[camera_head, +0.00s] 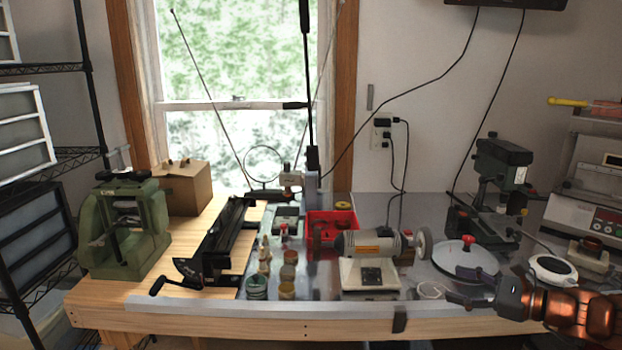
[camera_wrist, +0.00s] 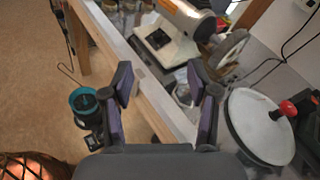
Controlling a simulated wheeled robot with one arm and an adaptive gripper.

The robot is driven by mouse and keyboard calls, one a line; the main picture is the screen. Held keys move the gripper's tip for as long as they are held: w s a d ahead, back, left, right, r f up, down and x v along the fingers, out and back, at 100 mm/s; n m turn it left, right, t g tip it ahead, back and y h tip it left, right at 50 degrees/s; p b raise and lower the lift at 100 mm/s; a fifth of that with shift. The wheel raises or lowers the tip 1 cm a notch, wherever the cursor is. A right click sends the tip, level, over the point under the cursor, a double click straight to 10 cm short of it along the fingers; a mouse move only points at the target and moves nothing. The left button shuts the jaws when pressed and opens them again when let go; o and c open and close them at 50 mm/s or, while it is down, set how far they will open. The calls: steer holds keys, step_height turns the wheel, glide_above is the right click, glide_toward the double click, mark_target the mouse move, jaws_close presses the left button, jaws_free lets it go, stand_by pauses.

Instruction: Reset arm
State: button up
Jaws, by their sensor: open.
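My gripper (camera_head: 456,285) is at the lower right of the head view, near the front edge of the workbench (camera_head: 330,310), with its fingers pointing left. In the wrist view my gripper (camera_wrist: 161,84) shows its two dark fingers spread apart, with nothing between them. The bench's front edge and the floor lie beyond the fingers. My arm comes in from the right edge of the head view.
A white lid with a red knob (camera_head: 468,254) and a bench grinder (camera_head: 370,262) are close to my gripper. A drill press (camera_head: 495,190) stands behind. A green machine (camera_head: 124,228) is at the left. Open floor (camera_wrist: 35,105) lies before the bench.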

steer(key=s+a+f+n+g+h+p, duration=0.1)
steer(key=s+a+n+g, duration=0.5)
steer(key=a, duration=0.5)
steer(key=s+a+n+g+h, duration=0.1)
steer(key=s+a+n+g, duration=0.3)
steer(key=s+a+n, duration=0.55)
steer(key=s+a+f+n+g+h+p, duration=0.1)
steer(key=s+h, duration=0.1)
steer(key=s, duration=0.3)
steer(key=s+a+f+n+g+h, duration=0.1)
steer(key=s+f+n+g+h, duration=0.1)
steer(key=s, duration=0.2)
steer(key=s+d+n+h, duration=0.4)
steer(key=s+d+h, duration=0.1)
steer(key=s, duration=0.3)
steer(key=shift+s+d+h+p, duration=0.3)
steer(key=shift+s+d+p, duration=0.15)
steer(key=shift+d, duration=0.35)
steer(key=shift+n, duration=0.25)
